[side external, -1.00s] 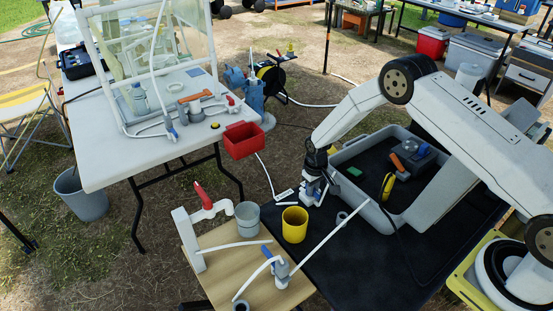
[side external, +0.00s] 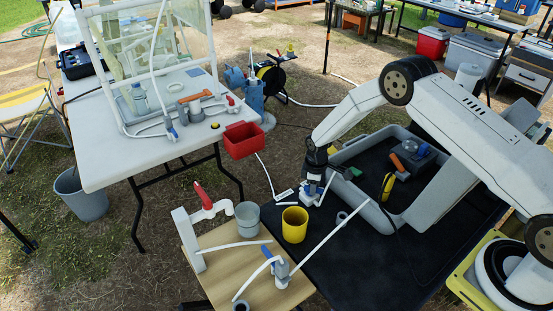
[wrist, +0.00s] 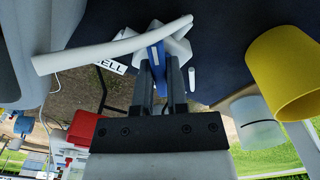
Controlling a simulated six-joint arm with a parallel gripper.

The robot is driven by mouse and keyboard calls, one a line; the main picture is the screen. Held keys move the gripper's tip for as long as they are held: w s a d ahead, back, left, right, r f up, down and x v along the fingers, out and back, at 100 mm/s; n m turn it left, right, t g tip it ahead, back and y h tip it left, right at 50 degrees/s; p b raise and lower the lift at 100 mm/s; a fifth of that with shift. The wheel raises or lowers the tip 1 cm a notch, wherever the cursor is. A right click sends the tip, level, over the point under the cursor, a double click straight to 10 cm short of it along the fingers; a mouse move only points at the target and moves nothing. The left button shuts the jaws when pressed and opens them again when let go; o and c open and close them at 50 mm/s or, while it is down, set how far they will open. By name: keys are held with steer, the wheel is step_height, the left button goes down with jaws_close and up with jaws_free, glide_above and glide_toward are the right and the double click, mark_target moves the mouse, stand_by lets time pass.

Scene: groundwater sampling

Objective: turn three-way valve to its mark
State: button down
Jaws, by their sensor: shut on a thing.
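The three-way valve has a white body (wrist: 165,38) and a blue handle (wrist: 155,56). In the side view its white body (side external: 308,198) is partly hidden below my gripper (side external: 314,184), at the left edge of the black work surface. In the wrist view my gripper (wrist: 160,68) has its two dark fingers on either side of the blue handle and is shut on it. A white tube (wrist: 105,48) runs left from the valve. I cannot make out the mark; a white label reading "ELL" (wrist: 110,66) shows beside the valve.
A yellow cup (side external: 294,225) and a grey cup (side external: 247,217) stand near the valve. A wooden board (side external: 225,262) carries white pipes and another blue-handled valve (side external: 281,268). A grey tray (side external: 395,222) with tools lies to the right. A red bin (side external: 243,140) hangs at the white table.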

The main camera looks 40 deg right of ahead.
steer(key=n, duration=0.5)
steer(key=shift+w+r, duration=0.1)
steer(key=shift+w, duration=0.25)
steer(key=shift+w+d+n, duration=0.1)
steer(key=shift+d+n, duration=0.1)
steer(key=shift+n, duration=1)
steer(key=shift+w+d+n, duration=0.1)
steer(key=shift+d+n, duration=0.05)
steer(key=shift+n, duration=1.05)
steer(key=c, duration=0.7)
jaws_free()
steer(key=shift+s, duration=0.1)
steer(key=shift+c, duration=0.2)
steer(key=shift+o, duration=0.9)
steer(key=shift+s, duration=0.1)
step_height(320, 180, up, 8)
